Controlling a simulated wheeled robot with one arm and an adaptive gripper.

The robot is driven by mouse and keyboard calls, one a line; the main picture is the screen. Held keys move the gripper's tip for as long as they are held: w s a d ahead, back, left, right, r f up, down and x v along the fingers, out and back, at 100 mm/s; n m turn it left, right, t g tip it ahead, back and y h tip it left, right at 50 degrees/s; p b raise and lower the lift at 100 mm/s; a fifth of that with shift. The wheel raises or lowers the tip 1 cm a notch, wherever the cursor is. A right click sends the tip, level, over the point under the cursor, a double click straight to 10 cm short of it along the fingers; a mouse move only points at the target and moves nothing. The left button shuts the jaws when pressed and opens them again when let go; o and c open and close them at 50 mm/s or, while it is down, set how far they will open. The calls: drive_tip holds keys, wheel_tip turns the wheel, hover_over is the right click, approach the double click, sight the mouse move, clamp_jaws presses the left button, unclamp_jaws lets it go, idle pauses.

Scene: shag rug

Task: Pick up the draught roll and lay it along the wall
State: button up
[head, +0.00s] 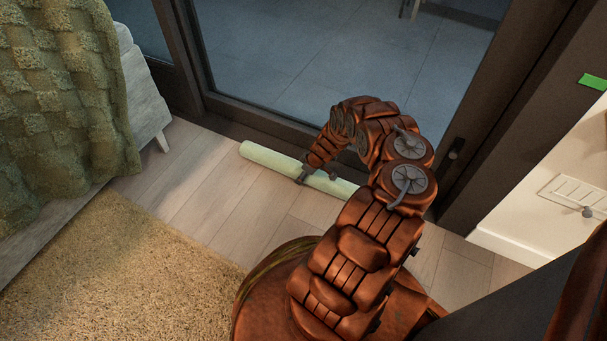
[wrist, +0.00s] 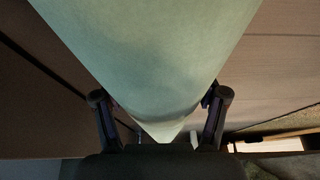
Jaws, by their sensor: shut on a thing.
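The draught roll (head: 270,158) is a long pale green cylinder. In the head view it lies at floor level in front of the dark glass door frame, roughly in line with the sill. My gripper (head: 317,175) is shut on it near its middle, and my arm hides part of its right half. In the wrist view the draught roll (wrist: 160,60) fills the upper middle, between the two dark fingers of my gripper (wrist: 161,108). I cannot tell whether it touches the floor or the sill.
A shaggy tan rug (head: 110,270) covers the floor at lower left. A bed with a green checked blanket (head: 60,100) stands at the left. The glass door (head: 320,60) is behind the roll. Bare wood floor (head: 205,195) lies left of the roll.

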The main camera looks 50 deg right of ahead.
wheel_tip(320, 180, up, 3)
drive_tip(key=shift+d+r+p, duration=0.1)
drive_tip(key=shift+p, duration=0.85)
drive_tip(key=s+a+p, duration=0.2)
drive_tip(key=s+p, duration=0.1)
drive_tip(key=s, duration=0.1)
drive_tip(key=s+a+p, duration=0.2)
drive_tip(key=s+p, duration=0.1)
drive_tip(key=s, duration=0.1)
drive_tip(key=s+a+r+p, duration=0.1)
drive_tip(key=s+a+p, duration=0.1)
drive_tip(key=s+p, duration=0.2)
drive_tip(key=shift+s+a, duration=0.2)
drive_tip(key=shift+s, duration=0.35)
drive_tip(key=shift+s+a+p, duration=0.3)
drive_tip(key=shift+s+p, duration=0.1)
drive_tip(key=shift+s, duration=0.35)
